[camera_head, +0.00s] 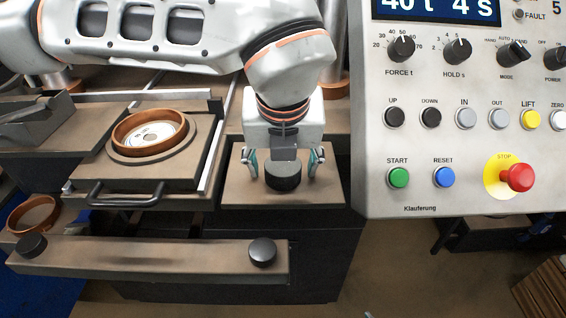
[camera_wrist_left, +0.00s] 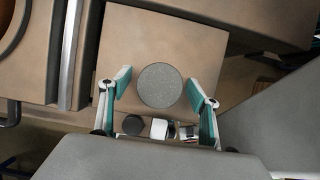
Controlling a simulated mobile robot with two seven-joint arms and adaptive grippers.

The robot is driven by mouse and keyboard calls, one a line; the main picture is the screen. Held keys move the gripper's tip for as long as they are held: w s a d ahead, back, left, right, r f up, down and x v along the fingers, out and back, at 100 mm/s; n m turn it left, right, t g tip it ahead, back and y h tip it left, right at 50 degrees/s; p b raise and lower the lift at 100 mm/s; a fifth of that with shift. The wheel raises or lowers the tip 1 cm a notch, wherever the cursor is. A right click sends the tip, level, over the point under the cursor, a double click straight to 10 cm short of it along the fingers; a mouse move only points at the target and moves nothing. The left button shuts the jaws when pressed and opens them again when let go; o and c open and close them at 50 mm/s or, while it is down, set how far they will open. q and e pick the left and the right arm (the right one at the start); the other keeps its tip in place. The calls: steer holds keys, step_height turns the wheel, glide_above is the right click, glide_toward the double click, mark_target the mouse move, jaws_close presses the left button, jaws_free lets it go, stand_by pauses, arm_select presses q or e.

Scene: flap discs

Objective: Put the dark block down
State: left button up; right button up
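The dark block (camera_head: 284,175) is a short dark grey cylinder with a flat round top. It appears to stand upright on a brown square plate (camera_head: 238,191) in the middle of the head view. My left gripper (camera_head: 286,170) points down over it, with one teal-lined finger on each side. In the left wrist view the block (camera_wrist_left: 160,86) shows as a grey disc between the fingertips of the left gripper (camera_wrist_left: 159,88). A narrow gap shows on each side, so the fingers are open and apart from it. My right gripper is out of view.
Left of the plate, a sliding tray with a handle (camera_head: 125,200) bears a copper-coloured ring (camera_head: 120,140) around a pale disc. A control panel (camera_head: 460,200) with buttons and a red stop knob (camera_head: 517,178) stands close on the right. A beam (camera_head: 150,257) with black knobs runs in front.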

arm_select(q)
steer(key=shift+r, duration=0.4)
steer(key=v, duration=1.1)
steer(key=shift+s+r, duration=0.25)
